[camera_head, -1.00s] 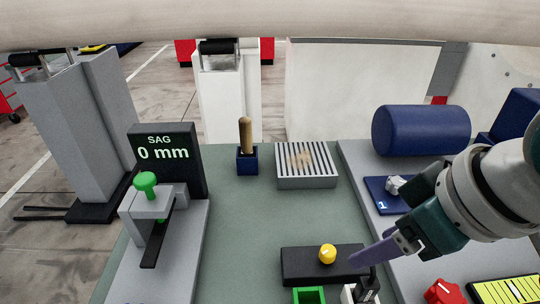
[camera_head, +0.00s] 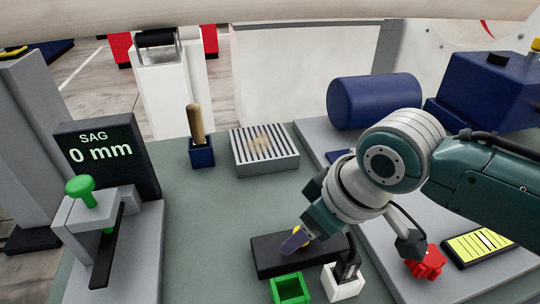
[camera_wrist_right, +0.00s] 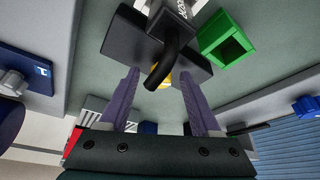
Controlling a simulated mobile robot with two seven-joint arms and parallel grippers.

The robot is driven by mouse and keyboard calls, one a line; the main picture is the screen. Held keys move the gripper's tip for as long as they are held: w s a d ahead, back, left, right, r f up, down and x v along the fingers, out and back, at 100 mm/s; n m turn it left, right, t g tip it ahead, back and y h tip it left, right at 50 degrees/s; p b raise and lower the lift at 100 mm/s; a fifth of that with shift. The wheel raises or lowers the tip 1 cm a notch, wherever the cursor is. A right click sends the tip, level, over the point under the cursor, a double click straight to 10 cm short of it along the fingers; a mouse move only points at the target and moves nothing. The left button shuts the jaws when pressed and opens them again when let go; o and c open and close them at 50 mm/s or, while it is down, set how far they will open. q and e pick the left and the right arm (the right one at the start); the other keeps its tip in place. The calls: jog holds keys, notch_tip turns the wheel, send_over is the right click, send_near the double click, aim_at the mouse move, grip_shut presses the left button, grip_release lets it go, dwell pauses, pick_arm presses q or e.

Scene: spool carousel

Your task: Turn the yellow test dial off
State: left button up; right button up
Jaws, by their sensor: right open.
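The yellow test dial sits on a black box (camera_head: 266,257) on the green bench top. In the head view my right gripper (camera_head: 296,240) covers most of the dial, leaving a thin sliver of yellow. In the right wrist view the dial (camera_wrist_right: 163,83) shows between the two purple fingertips of the open right gripper (camera_wrist_right: 158,73), partly behind a curved black cable. Whether the fingers touch the dial cannot be told. The dial's pointer is hidden. My left gripper is not in view.
Close by are a green open box (camera_head: 291,289) and a white block (camera_head: 343,283) with a black plug and cable. A red knob (camera_head: 425,262) is at right. A slatted grey box (camera_head: 265,152) and a SAG 0 mm display (camera_head: 104,154) stand farther left.

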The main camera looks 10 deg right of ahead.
grip_shut()
dwell(0.5)
